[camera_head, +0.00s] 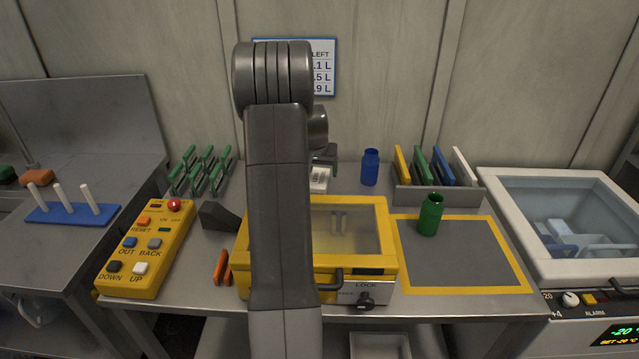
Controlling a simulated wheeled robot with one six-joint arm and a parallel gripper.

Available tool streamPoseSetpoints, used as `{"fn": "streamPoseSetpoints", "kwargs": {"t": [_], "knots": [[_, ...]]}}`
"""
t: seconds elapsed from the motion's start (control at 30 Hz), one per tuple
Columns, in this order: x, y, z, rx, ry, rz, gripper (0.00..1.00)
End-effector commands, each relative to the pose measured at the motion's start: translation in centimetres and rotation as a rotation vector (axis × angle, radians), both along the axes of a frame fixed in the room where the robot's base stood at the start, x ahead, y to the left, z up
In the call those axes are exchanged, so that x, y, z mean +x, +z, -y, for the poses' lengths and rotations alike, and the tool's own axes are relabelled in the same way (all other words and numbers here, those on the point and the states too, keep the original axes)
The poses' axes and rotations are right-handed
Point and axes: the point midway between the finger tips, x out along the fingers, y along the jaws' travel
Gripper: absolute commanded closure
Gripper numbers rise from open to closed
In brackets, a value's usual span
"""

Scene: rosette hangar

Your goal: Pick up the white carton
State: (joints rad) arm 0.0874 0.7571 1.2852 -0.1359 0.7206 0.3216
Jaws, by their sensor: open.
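A small white block-like thing (319,181), which looks like the white carton, stands on the metal table behind the yellow box. My arm hides its left part, and its details are too small to read. My gripper (326,162) is just above or behind it, largely hidden by my arm. The jaws are open, and I cannot tell whether they touch the white thing.
A yellow box with a clear lid (355,262) stands in front. A blue bottle (370,168) is to the right, with a green bottle (431,215) on a yellow-edged grey mat (465,265). Green racks (200,170) stand left, a yellow button panel (148,250) nearer.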

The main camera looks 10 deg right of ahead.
Motion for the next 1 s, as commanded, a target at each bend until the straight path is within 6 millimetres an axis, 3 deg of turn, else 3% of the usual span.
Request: {"fn": "streamPoseSetpoints", "kwargs": {"t": [0.4, 1.0], "knots": [[1.5, -4.4, 0.5, -0.001, 0.0, -0.001, 0.22], [1.6, -4.9, 0.5, 0.0, 0.0, 0.0, 0.22]]}}
